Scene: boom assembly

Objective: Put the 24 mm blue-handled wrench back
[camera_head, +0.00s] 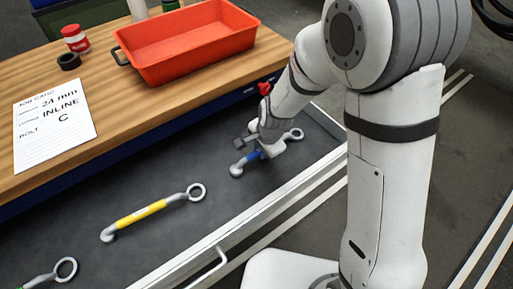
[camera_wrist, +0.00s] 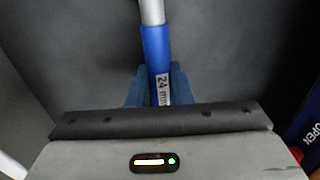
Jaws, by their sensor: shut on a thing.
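The blue-handled wrench (camera_head: 238,168) is at the far right end of the open drawer (camera_head: 120,262), at the drawer's grey floor. Its ring end shows to the right of my gripper (camera_head: 262,150), its other end to the left. In the wrist view the blue handle (camera_wrist: 156,50) carries a "24 mm" label and runs between the blue fingers of my gripper (camera_wrist: 157,88), which is shut on it. Whether the wrench touches the drawer floor I cannot tell.
A yellow-handled wrench (camera_head: 140,214) lies mid-drawer, and another wrench (camera_head: 50,274) lies at the near left. The wooden bench top (camera_head: 180,102) holds a red tray (camera_head: 185,45), a job card (camera_head: 52,120), a red-lidded jar (camera_head: 76,40) and a black ring (camera_head: 69,61).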

